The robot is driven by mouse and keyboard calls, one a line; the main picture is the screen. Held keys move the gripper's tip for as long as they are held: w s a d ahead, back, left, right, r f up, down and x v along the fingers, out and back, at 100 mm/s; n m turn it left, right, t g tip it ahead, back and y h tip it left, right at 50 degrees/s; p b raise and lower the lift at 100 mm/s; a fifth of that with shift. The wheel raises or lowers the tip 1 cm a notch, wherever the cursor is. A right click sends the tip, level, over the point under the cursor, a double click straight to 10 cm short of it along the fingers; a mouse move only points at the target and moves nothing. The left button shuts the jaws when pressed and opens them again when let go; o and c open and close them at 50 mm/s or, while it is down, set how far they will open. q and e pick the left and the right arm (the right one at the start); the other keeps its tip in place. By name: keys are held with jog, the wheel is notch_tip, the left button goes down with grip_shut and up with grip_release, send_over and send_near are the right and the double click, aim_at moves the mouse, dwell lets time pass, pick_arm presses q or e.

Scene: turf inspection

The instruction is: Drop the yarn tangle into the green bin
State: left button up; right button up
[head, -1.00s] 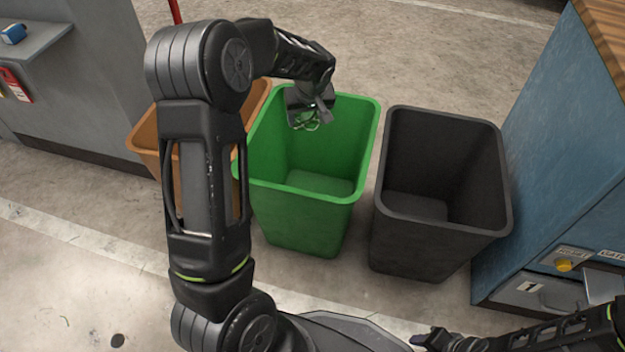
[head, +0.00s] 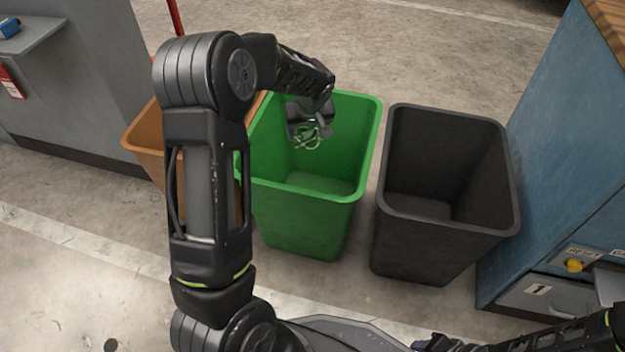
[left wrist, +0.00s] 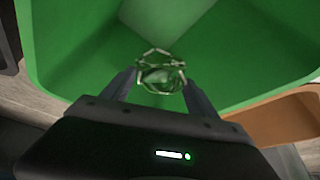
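The yarn tangle (head: 306,141) is a small loose bundle of pale greenish loops. My left gripper (head: 312,131) points down inside the mouth of the green bin (head: 300,225), near its back wall. In the left wrist view the tangle (left wrist: 160,74) sits between the two fingertips (left wrist: 160,84) and seems to touch both, with the green bin's inside (left wrist: 225,60) behind it. The bin floor that shows looks empty. My right gripper (head: 435,343) is at the bottom edge of the head view, partly cut off; its fingers are unclear.
An orange bin (head: 150,145) stands left of the green bin, partly behind my left arm. A dark grey bin (head: 425,240) stands to its right. A blue cabinet (head: 570,150) is at the right, and a grey cabinet (head: 85,80) at the left.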

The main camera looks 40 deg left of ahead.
pick_arm(q)
jog(key=o, duration=0.4)
jog(key=p+v, duration=0.2)
jog(key=v, duration=0.5)
jog(key=shift+r+p, duration=0.4)
jog(key=shift+s, duration=0.15)
dwell(0.4)
